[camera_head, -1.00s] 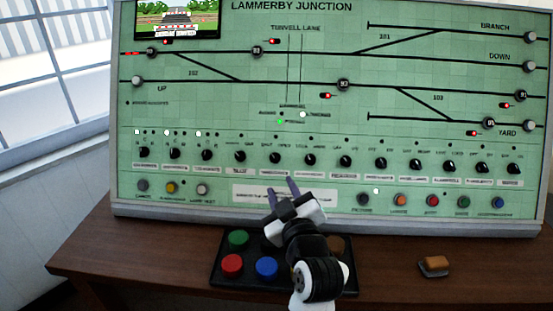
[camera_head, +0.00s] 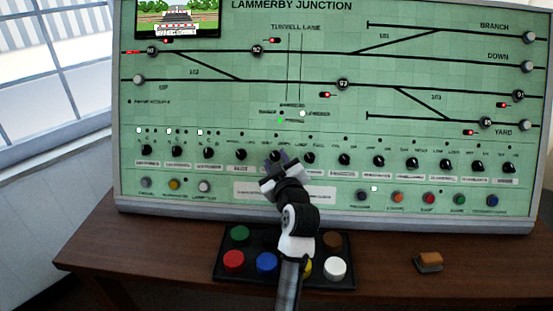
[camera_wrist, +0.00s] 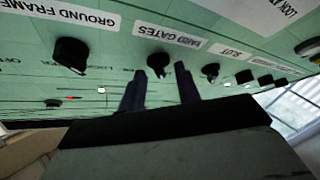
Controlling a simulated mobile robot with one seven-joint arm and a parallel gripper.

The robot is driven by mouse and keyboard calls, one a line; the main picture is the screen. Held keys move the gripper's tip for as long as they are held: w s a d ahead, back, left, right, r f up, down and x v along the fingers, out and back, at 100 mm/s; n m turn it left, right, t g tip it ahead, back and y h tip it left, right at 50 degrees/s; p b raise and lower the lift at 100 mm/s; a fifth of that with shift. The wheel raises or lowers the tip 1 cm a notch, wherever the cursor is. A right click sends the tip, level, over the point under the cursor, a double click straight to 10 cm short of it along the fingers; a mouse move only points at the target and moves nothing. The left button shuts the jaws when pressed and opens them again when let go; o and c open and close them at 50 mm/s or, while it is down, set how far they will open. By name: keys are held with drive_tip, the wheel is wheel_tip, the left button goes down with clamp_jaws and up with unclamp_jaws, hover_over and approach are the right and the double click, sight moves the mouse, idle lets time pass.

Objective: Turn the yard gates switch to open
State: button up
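The yard gates switch (camera_wrist: 158,62) is a small black rotary knob on the green panel, beside its white label (camera_wrist: 170,38), which reads upside down in the wrist view. My gripper (camera_wrist: 159,70) is open. Its two dark fingers point at the panel, and the knob appears between their tips; I cannot tell whether they touch it. In the head view my gripper (camera_head: 273,160) is in front of the knob row, left of the panel's middle, and largely hides the switch there.
The ground frame knob (camera_wrist: 70,52) and another knob (camera_wrist: 210,70) flank the switch closely. Below the row are coloured push buttons (camera_head: 398,197).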

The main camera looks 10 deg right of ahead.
drive_tip(key=shift+w, duration=0.1)
drive_tip(key=shift+c, duration=0.4)
clamp_jaws()
